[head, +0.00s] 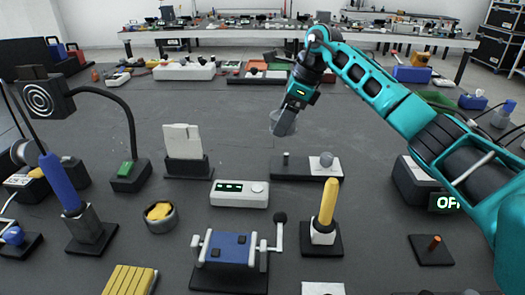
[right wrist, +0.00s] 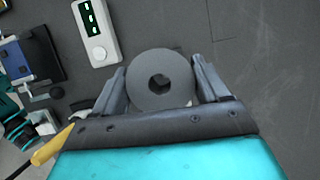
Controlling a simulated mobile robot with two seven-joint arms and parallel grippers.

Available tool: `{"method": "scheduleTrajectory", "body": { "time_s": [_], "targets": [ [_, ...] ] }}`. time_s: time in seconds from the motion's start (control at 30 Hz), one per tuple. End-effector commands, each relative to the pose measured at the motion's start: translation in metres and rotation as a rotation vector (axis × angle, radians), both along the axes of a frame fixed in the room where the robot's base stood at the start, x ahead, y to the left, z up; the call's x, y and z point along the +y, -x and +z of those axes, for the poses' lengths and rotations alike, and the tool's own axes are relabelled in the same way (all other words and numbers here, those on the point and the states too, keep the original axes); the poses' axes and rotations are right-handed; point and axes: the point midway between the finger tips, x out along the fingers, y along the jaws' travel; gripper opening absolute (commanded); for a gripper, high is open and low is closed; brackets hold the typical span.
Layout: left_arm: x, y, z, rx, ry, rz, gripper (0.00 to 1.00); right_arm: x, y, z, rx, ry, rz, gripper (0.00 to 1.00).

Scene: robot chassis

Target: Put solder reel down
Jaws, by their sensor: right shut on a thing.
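My right gripper (head: 285,121) hangs above the middle of the dark table (head: 375,215). It is shut on the solder reel, and the reel is clear of the table. In the right wrist view the reel (right wrist: 162,80) is a grey disc with a round centre hole, between the two fingers of the right gripper (right wrist: 160,85). In the head view the reel (head: 275,123) is mostly hidden by the fingers. A black base with a short peg and a grey knob (head: 306,169) stands below the gripper. My left gripper is not in view.
A white box with green lights (head: 239,194) and a white card in a stand (head: 184,143) are nearby. A yellow-handled tool (head: 327,205) stands upright in front. A blue vise-like device (head: 232,247) is at front. A black base with an orange peg (head: 432,249) is front right.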

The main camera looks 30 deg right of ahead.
Motion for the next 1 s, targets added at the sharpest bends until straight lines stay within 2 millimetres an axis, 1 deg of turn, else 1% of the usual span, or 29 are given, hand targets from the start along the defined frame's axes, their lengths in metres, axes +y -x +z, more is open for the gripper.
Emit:
{"method": "scheduleTrajectory", "body": {
  "time_s": [0.03, 0.17, 0.3, 0.4, 0.57, 0.67, 0.77, 0.87, 1.0],
  "targets": [
    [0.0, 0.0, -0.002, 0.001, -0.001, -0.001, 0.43, 0.009, -0.005, 0.005, -0.005, 0.001, -0.034, 0.43],
    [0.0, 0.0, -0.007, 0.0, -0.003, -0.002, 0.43, 0.032, -0.022, 0.019, -0.008, 0.001, -0.188, 0.43],
    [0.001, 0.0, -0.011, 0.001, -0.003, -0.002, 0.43, 0.06, -0.039, 0.039, -0.01, 0.001, -0.376, 0.43],
    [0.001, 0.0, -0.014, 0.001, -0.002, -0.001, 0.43, 0.076, -0.048, 0.054, -0.009, 0.001, -0.5, 0.43],
    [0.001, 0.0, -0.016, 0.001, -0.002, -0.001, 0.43, 0.094, -0.058, 0.072, -0.008, 0.001, -0.649, 0.43],
    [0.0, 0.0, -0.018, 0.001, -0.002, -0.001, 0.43, 0.1, -0.06, 0.076, -0.004, 0.001, -0.7, 0.43],
    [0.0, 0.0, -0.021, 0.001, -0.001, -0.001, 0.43, 0.102, -0.061, 0.066, 0.0, 0.002, -0.721, 0.43],
    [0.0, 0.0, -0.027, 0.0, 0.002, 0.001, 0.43, 0.102, -0.061, 0.041, 0.002, 0.003, -0.724, 0.43],
    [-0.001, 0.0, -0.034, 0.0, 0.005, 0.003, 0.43, 0.102, -0.06, 0.002, 0.003, 0.002, -0.724, 0.43]
  ]
}}
